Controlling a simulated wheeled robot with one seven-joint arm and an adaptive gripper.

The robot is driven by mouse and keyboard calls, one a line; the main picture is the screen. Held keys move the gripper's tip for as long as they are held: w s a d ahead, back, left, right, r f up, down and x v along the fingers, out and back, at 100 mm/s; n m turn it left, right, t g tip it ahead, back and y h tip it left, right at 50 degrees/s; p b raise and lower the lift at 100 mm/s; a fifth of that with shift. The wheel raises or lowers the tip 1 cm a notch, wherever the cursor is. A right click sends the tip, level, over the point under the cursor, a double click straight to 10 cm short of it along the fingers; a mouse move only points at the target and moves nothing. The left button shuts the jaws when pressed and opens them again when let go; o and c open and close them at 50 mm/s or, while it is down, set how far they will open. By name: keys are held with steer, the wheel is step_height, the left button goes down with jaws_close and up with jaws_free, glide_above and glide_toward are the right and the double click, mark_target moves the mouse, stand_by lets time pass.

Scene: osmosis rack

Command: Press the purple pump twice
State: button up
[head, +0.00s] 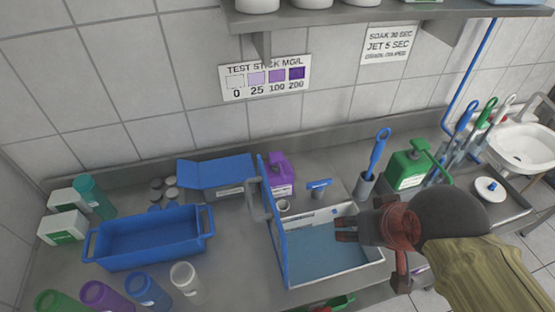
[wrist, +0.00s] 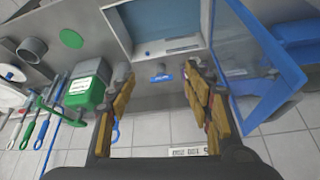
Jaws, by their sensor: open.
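The purple bottle (head: 281,175) stands upright by the back wall in the head view, partly hidden by the raised blue panel (head: 272,215). Its top is small, and I cannot make out the pump on it clearly. My gripper (head: 340,230) is over the white open box (head: 372,252), to the right of and nearer than the purple bottle, apart from it. In the wrist view the fingers of my gripper (wrist: 160,92) are spread with nothing between them.
A green jug (head: 408,167) with a pump and a cup with a blue brush (head: 366,186) stand right of the purple bottle. A small blue-topped item (head: 319,188) is between. A blue basket (head: 150,240) is left. A shelf (head: 380,15) overhangs the wall.

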jaws_close()
stand_by(0.5)
stand_by(1.3)
